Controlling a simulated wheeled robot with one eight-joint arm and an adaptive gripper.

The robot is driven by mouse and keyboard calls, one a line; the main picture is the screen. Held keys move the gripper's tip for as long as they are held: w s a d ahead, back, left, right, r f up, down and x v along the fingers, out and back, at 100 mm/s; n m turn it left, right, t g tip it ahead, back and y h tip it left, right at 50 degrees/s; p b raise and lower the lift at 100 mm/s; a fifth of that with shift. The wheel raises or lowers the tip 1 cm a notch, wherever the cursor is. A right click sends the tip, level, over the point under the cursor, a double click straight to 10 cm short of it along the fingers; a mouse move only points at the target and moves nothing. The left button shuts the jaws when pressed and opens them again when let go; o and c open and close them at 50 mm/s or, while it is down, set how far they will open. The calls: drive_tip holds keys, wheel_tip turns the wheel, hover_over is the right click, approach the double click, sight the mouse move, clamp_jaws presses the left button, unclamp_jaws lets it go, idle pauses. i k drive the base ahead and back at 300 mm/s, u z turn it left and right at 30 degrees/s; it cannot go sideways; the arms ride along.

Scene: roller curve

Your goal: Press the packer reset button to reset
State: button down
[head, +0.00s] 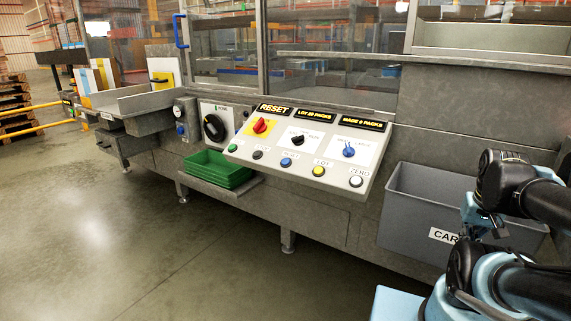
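The packer's sloped control panel (225,150) stands in the middle of the head view. Its bottom row has a green button (232,148), a black button (257,155), a blue button (285,162), a yellow button (319,171) and a white button (356,181). The label above the blue button is small and seems to read RESET. The labels by the yellow and white ones read LOT and ZERO. A lit display (274,109) reads RESET. My arm is folded at the right, apart from the panel. I cannot make out my gripper.
A red knob on yellow (260,125), a black selector (298,140) and a blue selector (348,149) sit above the buttons. A green tray (216,181) lies below left. A grey bin (410,222) stands right, near my arm. The floor in front is clear.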

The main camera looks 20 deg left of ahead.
sight(286, 162)
drive_tip(key=k, duration=2)
drive_tip(key=u, duration=0.95)
drive_tip(key=i, duration=1)
drive_tip(key=z, duration=0.05)
